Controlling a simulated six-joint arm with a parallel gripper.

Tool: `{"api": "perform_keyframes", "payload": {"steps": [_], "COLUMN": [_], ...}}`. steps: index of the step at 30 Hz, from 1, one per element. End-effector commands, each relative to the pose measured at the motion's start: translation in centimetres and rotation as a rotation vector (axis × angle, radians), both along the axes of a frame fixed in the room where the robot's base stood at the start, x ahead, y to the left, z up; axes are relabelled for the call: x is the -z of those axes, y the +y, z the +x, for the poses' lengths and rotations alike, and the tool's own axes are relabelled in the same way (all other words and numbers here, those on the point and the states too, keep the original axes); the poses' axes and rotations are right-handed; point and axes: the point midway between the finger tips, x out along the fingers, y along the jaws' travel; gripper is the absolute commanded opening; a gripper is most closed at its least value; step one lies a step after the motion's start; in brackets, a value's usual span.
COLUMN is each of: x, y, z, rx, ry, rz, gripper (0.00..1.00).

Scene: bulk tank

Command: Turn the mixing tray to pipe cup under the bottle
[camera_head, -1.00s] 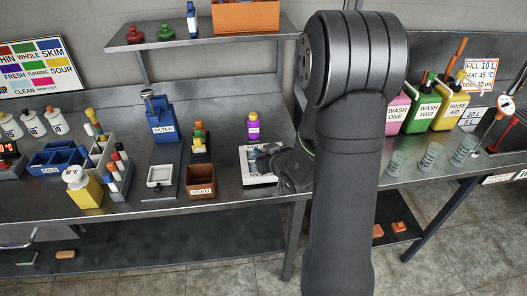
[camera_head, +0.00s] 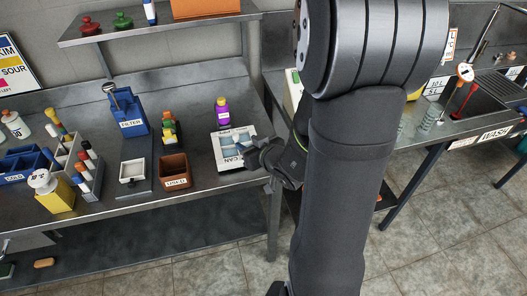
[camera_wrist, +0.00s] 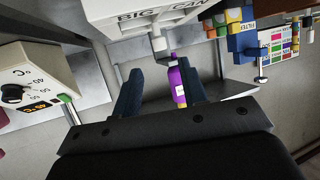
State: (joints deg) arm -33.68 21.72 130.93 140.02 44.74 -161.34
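The white mixing tray (camera_head: 222,160), with pale blue hollows and a label ending in "CAN", lies on the steel bench. In the wrist view, a white block lettered "BIG CAN" (camera_wrist: 165,14) fills the top, with a small pale peg below it. The purple bottle with an orange cap (camera_head: 223,111) stands upright behind the tray; it also shows in the wrist view (camera_wrist: 178,82). My gripper (camera_head: 258,152) is at the tray's right front corner; contact is unclear. In the wrist view its fingers (camera_wrist: 160,88) are apart with nothing held between them. The pipe cup cannot be singled out.
A brown box marked "USED" (camera_head: 175,183), a small white dish (camera_head: 132,180) and a blue filter stand (camera_head: 127,112) stand left of the tray. A white °C dial box (camera_wrist: 30,85) is at the left of the wrist view. My arm hides the bench gap.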

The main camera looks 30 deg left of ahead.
Motion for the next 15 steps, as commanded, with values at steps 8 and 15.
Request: {"api": "perform_keyframes", "payload": {"steps": [8,15], "x": [-1.9,-2.8], "y": [-3.9,-6.0], "z": [-1.9,-3.0], "rx": [0.002,0.001], "ry": [-0.004,-0.002], "rz": [0.001,0.001], "gripper": [0.39,0.39]}}
